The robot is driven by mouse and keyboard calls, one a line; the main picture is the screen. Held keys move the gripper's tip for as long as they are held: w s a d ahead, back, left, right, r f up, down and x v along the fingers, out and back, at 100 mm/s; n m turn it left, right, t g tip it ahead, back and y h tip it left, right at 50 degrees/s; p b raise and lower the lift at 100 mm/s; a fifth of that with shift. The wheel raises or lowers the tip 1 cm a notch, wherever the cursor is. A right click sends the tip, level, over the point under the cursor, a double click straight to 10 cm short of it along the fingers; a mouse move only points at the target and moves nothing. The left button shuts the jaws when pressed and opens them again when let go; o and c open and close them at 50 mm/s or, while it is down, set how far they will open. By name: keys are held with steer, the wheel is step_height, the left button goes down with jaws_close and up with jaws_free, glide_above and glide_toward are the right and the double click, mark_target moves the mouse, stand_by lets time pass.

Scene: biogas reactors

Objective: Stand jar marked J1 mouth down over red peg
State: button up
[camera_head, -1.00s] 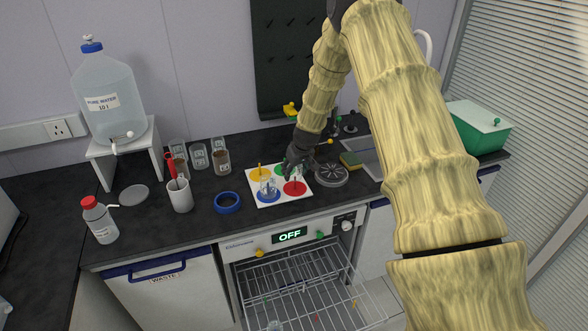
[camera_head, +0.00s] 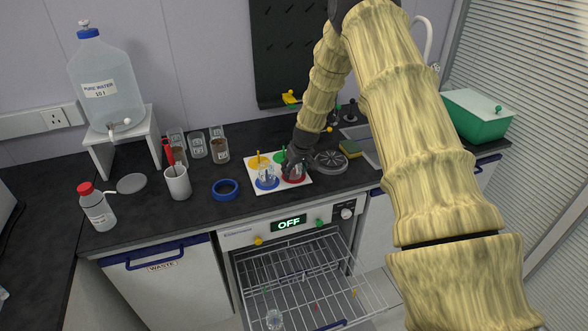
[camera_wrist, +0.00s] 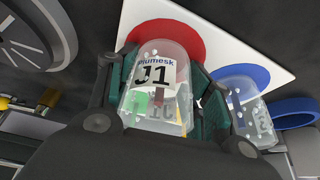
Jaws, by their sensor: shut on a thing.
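A clear jar marked J1 (camera_wrist: 153,78) is between the fingers of my gripper (camera_wrist: 160,98), which is shut on it. In the head view my gripper (camera_head: 294,166) is low over the red disc (camera_head: 300,178) of the white board (camera_head: 256,187). The red disc also shows behind the jar in the wrist view (camera_wrist: 190,38). A dark reddish strip shows through the jar; I cannot tell if it is the peg. Whether the jar touches the board is unclear. Another clear jar (camera_head: 265,173) stands on the blue disc (camera_head: 267,184), close beside; it also shows in the wrist view (camera_wrist: 243,105).
The board has a yellow disc (camera_head: 256,161) and a green disc (camera_head: 280,157). A grey round rack (camera_head: 330,161) is at its right, a blue ring (camera_head: 225,189) at its left. A white mug (camera_head: 177,183) and several jars stand farther left. An open wire rack (camera_head: 300,280) is below the counter.

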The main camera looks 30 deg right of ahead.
steer(key=o, duration=1.2)
steer(key=shift+r, duration=0.1)
steer(key=shift+o, duration=0.2)
steer(key=v, duration=1.2)
